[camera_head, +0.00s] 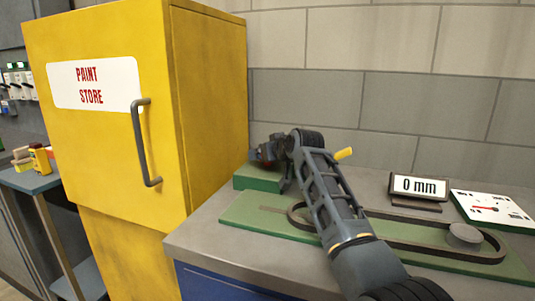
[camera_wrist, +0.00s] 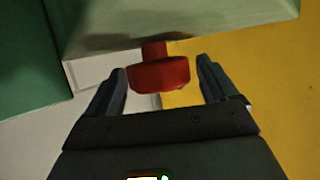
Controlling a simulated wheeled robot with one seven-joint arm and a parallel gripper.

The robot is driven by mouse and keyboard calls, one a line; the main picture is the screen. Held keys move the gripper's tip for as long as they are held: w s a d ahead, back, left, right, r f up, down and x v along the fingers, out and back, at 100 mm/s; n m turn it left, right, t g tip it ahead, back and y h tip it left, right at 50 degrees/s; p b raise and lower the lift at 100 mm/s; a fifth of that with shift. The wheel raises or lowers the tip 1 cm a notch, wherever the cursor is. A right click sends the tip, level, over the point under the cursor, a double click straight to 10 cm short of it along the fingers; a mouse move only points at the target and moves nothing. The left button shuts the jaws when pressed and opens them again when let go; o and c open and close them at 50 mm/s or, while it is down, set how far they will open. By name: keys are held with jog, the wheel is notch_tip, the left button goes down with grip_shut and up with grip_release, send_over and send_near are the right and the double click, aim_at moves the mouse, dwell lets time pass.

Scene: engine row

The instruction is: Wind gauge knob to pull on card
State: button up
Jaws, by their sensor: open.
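A red knob (camera_wrist: 160,75) on a short stem sticks out of a pale block face in the wrist view. My gripper (camera_wrist: 163,82) is open, with one finger on each side of the knob and gaps showing. In the head view my gripper (camera_head: 268,153) is above the small green block (camera_head: 258,178) at the back left of the bench; it mostly hides the knob there. A small sign reading "0 mm" (camera_head: 419,187) stands at the back right. Beside it a white dial card (camera_head: 493,209) has a red needle pointing left; its marks are too small to read.
A green baseplate (camera_head: 240,213) carries a dark belt loop (camera_head: 420,246) around a grey pulley (camera_head: 464,237); my arm crosses over it. A yellow paint store cabinet (camera_head: 110,110) with a handle stands close left of the bench. A tiled wall is behind.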

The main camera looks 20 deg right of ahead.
jog(key=c, duration=1)
jog(key=shift+o, duration=0.2)
jog(key=shift+a+m+h+p, duration=0.1)
jog(key=shift+m+h+p, duration=0.3)
jog(key=shift+h+p, duration=0.1)
jog(key=shift+m+h+p, duration=0.35)
jog(key=shift+m+h, duration=0.25)
jog(key=shift+h, duration=0.1)
jog(key=m+h, duration=0.1)
jog(key=m+h+b, duration=0.1)
jog(key=shift+a+f+h, duration=0.1)
jog(key=shift+f+h, duration=0.1)
jog(key=shift+h, duration=0.2)
jog(key=m+h+b, duration=0.2)
jog(key=b, duration=0.1)
jog(key=m+g+h+b, duration=0.1)
jog(key=b, duration=0.2)
jog(key=shift+f+m+g+h, duration=0.2)
jog(key=shift+m+g+h, duration=0.1)
jog(key=shift+m+h, duration=0.1)
jog(key=m+g+h+b, duration=0.2)
jog(key=b, duration=0.1)
jog(key=m+h+b, duration=0.1)
jog(key=b, duration=0.1)
jog(key=shift+r+m+g, duration=0.25)
jog(key=shift+m+g, duration=0.05)
jog(key=shift+g, duration=0.1)
jog(key=shift+d+r+m+g+h+b, duration=0.1)
jog(key=shift+d+m+g+h+b, duration=0.1)
jog(key=shift+m+g+h+b, duration=0.45)
